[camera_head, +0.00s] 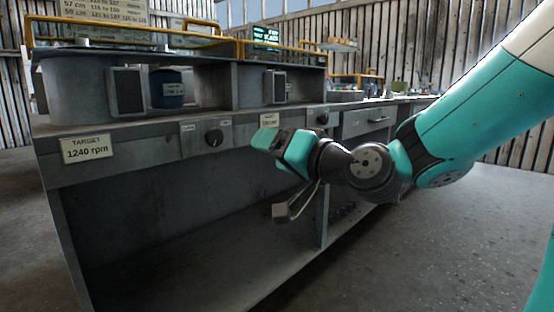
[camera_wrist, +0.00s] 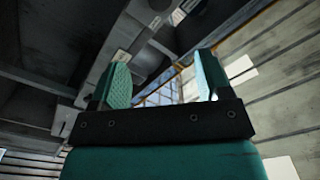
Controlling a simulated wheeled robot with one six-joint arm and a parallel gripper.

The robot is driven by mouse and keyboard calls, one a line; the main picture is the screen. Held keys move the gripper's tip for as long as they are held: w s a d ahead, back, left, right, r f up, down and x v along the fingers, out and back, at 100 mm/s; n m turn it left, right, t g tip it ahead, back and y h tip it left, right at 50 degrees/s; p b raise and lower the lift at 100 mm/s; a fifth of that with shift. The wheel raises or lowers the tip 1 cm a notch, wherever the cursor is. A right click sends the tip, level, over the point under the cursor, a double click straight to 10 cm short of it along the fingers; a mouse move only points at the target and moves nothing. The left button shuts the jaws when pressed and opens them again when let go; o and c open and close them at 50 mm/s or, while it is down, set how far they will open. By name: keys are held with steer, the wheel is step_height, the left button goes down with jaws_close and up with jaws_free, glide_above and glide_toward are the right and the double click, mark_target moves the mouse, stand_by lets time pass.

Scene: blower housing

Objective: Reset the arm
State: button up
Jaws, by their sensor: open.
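My arm comes in from the right in the head view, teal and dark grey. My gripper (camera_head: 285,180) hangs in front of the bench, near its front edge, and touches nothing that I can see. In the wrist view, the two teal fingers of my gripper (camera_wrist: 160,82) stand wide apart. Nothing is between them. The gripper is open and empty.
The grey workbench (camera_head: 150,160) has a label reading "TARGET 1240 rpm" (camera_head: 87,148) and a dark knob (camera_head: 214,137) on its front. A dark blue container (camera_head: 167,89) stands in a bay. The floor (camera_head: 460,230) at right is clear.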

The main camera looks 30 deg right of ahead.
stand_by(0.4)
steer(key=s+a+f+n+g+y+p, duration=0.1)
steer(key=s+a+f+n+g+y, duration=0.2)
steer(key=s+a+f+n+g, duration=0.65)
steer(key=s+a+f+n+g+h+p, duration=0.15)
steer(key=s+g+h, duration=0.25)
steer(key=s+g, duration=0.6)
step_height(320, 180, up, 37)
steer(key=s+t+p, duration=0.2)
steer(key=p, duration=3.5)
steer(key=shift+d+p, duration=0.25)
steer(key=shift+p, duration=0.1)
